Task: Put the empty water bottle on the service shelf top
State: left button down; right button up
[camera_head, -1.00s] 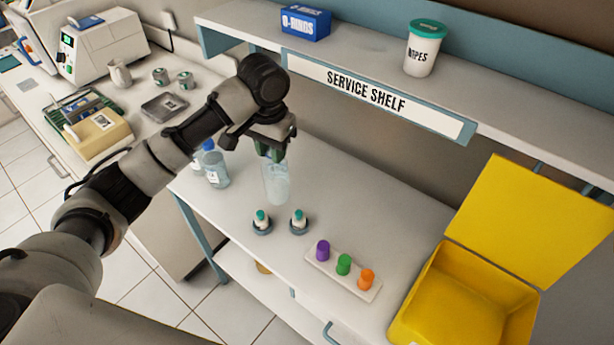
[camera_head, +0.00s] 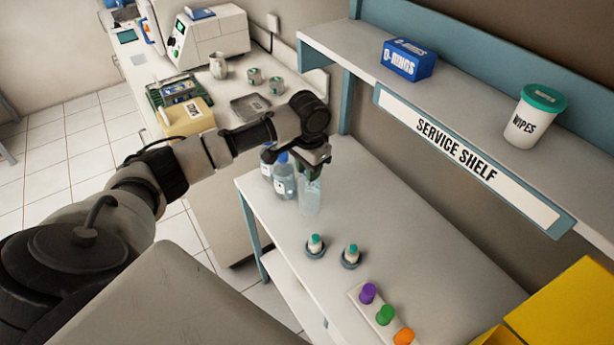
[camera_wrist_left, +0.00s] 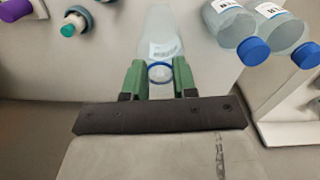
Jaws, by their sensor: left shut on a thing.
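My left gripper (camera_head: 309,174) is shut on a clear, pale bottle (camera_head: 309,198) and holds it by its neck from above, over or on the bench. In the left wrist view the bottle (camera_wrist_left: 162,40) sits between the green fingers, with a blue ring at its neck. I cannot tell if its base touches the bench. The service shelf top (camera_head: 455,110) is the raised white board behind, with a "SERVICE SHELF" label on its front. My right gripper is not in view.
Two blue-capped bottles (camera_head: 284,180) stand just left of the held bottle. On the shelf are a blue O-rings box (camera_head: 408,60) and a wipes tub (camera_head: 533,118), with bare room between. Small vials (camera_head: 316,245), a coloured-cap rack (camera_head: 359,297) and a yellow bin (camera_head: 570,310) stand nearer.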

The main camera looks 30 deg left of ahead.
pick_arm(q)
jog(key=f, duration=0.3)
jog(key=f+p, duration=0.1)
jog(key=shift+a+f, duration=0.15)
jog(key=shift+a, duration=0.1)
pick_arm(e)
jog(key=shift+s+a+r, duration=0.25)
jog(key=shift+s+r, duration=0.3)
pick_arm(q)
jog(key=shift+f, duration=0.1)
jog(key=c, duration=0.9)
grip_release()
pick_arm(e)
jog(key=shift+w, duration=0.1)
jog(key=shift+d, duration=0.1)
pick_arm(q)
notch_tip(320, 180, up, 12)
jog(key=shift+r+b, duration=0.15)
jog(key=shift+b, duration=0.65)
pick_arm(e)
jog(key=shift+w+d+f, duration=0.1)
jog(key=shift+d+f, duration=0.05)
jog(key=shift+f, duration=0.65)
